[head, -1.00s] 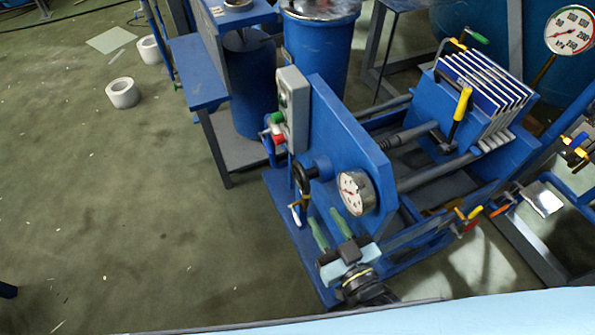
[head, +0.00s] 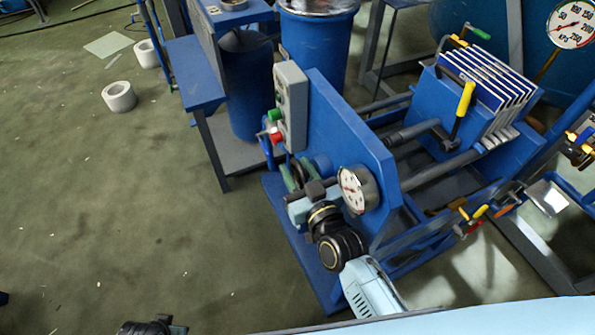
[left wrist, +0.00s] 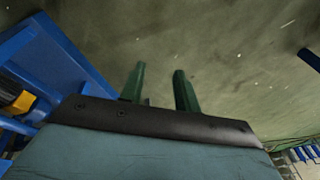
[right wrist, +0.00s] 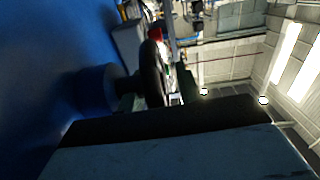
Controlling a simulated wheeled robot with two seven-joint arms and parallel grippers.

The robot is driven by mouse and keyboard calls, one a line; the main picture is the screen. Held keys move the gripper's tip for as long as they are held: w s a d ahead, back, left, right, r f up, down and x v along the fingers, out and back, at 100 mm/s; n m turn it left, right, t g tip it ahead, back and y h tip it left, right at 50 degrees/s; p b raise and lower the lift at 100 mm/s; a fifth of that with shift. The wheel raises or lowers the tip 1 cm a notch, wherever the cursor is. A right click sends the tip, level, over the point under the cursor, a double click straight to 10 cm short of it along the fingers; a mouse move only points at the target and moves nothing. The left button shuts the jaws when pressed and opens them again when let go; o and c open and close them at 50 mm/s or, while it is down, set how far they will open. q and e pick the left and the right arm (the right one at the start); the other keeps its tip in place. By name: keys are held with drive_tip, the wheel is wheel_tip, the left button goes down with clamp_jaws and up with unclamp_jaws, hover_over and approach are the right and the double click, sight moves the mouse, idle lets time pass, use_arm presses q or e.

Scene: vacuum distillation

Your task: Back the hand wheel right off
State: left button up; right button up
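The hand wheel (head: 301,174) is a dark wheel on the near face of the blue end plate (head: 345,130), left of the round dial gauge. In the right wrist view, the black wheel (right wrist: 152,72) shows nearly edge-on, on a short shaft from a blue hub. My right gripper (head: 294,177) is at the wheel and hides much of it. One green finger shows to the right of the rim with a gap; the other is hard to make out. My left gripper (left wrist: 159,85) is open and empty over bare floor; only its top shows at the head view's bottom edge.
A grey control box (head: 291,105) with green and red buttons stands beside the wheel. The dial gauge (head: 356,188) is close to my right wrist. A press with a stack of plates (head: 485,80) lies behind the end plate.

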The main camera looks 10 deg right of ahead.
drive_tip(key=shift+c, duration=0.3)
clamp_jaws()
drive_tip(key=g+p, duration=0.1)
drive_tip(key=p, duration=0.3)
use_arm(q)
drive_tip(key=s+a+f, duration=0.2)
drive_tip(key=s+f, duration=0.6)
drive_tip(key=s, duration=0.1)
drive_tip(key=shift+s+f+g+p, duration=0.15)
drive_tip(key=shift+s+g+p, duration=0.05)
drive_tip(key=shift+g+p, duration=0.2)
use_arm(e)
drive_tip(key=shift+o, duration=0.3)
unclamp_jaws()
